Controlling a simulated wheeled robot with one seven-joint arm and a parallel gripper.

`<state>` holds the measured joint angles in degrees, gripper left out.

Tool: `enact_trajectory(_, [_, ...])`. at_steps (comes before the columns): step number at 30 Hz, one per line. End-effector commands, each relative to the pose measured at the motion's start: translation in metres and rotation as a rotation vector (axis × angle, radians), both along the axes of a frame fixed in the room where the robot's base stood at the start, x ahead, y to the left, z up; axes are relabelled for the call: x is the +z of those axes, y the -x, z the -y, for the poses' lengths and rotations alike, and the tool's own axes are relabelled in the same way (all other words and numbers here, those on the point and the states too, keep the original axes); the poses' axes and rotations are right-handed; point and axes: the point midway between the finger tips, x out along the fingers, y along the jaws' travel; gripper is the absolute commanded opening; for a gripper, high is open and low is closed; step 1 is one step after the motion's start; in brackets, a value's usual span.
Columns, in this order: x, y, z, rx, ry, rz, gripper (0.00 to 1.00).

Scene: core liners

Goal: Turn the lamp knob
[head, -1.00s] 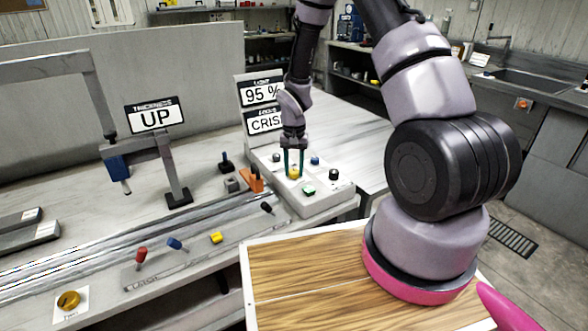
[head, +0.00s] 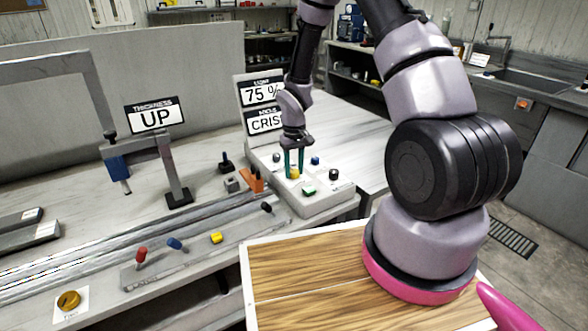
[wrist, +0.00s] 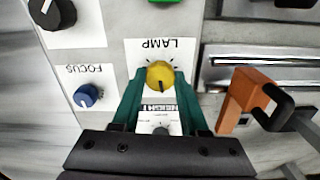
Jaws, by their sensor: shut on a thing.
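The yellow lamp knob (wrist: 160,76) sits below a label reading LAMP in the wrist view, where the label appears upside down. It also shows in the head view (head: 295,174) on the white control panel (head: 318,205). My gripper (head: 294,170) points down at the panel, its green fingers on either side of the knob, shut on it. The light sign (head: 261,92) reads 75 %.
A blue focus knob (wrist: 87,96), a black knob (wrist: 52,12) and a grey height knob (wrist: 160,129) surround the lamp knob. A green button (head: 308,190) lies close in front. An orange holder (head: 251,180) stands just left of the panel.

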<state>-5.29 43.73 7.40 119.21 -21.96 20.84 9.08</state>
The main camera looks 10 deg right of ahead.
Motion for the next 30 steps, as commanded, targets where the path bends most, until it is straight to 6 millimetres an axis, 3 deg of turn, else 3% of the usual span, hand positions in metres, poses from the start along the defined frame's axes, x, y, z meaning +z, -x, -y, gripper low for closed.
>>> enact_trajectory(14, [0.000, 0.000, 0.000, 0.014, 0.000, 0.001, 0.00])
enact_trajectory(15, [0.000, 0.000, 0.000, 0.014, 0.000, 0.001, 0.59])
enact_trajectory(16, [0.000, 0.000, 0.000, 0.014, 0.000, 0.001, 0.70])
enact_trajectory(17, [0.000, 0.000, 0.000, 0.014, 0.000, 0.001, 0.73])
enact_trajectory(26, [0.001, 0.000, 0.000, 0.014, 0.000, 0.001, 0.73])
enact_trajectory(30, [0.013, -0.001, 0.000, 0.013, -0.001, 0.003, 0.73])
